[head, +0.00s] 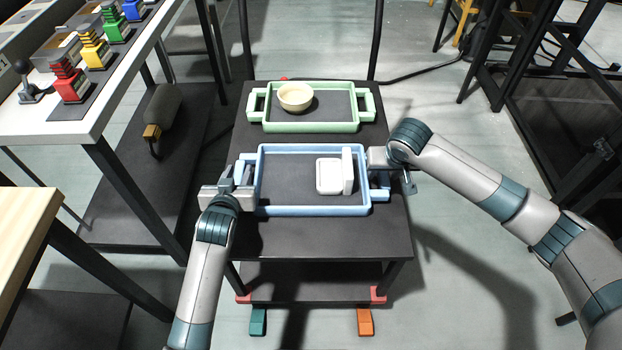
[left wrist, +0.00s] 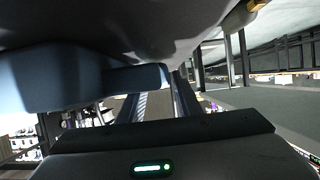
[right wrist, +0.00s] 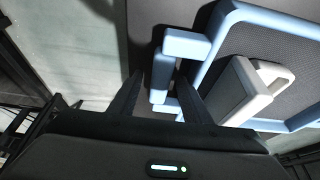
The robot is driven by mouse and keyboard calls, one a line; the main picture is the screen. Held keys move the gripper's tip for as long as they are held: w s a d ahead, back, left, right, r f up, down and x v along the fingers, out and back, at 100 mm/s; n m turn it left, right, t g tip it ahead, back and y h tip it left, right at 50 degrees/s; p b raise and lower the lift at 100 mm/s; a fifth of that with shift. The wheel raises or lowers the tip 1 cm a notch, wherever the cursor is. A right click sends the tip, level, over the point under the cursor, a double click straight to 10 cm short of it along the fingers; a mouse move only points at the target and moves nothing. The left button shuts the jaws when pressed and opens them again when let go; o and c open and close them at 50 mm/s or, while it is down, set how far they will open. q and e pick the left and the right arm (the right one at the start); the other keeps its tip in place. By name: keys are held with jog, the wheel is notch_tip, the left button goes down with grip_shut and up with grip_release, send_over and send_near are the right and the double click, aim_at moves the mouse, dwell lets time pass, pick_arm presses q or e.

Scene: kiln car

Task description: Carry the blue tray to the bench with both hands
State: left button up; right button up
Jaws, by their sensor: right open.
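The blue tray (head: 312,211) lies level on the dark top of the cart, with a handle at each end. A white block-like piece with an upright slab (head: 333,176) stands in its right half. My left gripper (head: 238,180) is at the tray's left handle; the left wrist view shows blue parts (left wrist: 134,78) close by its fingers, but not whether they grip. My right gripper (head: 379,178) is at the right handle. In the right wrist view its fingers stand apart on either side of the blue handle (right wrist: 163,78). My grippers partly hide both handles.
A green tray (head: 310,127) with a cream bowl (head: 295,97) sits behind the blue one on the cart (head: 320,238). A white-topped bench (head: 105,115) with coloured blocks is at the left. A wooden tabletop (head: 22,225) is at the lower left, and dark frames stand at the right.

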pick_arm(q)
jog(key=c, duration=0.7)
pick_arm(e)
jog(key=c, duration=0.7)
pick_arm(q)
grip_shut()
pick_arm(e)
grip_shut()
pick_arm(q)
jog(key=shift+w+r, duration=0.1)
jog(key=shift+r, duration=0.1)
pick_arm(e)
jog(key=shift+w+r, duration=0.1)
jog(key=shift+r, duration=0.1)
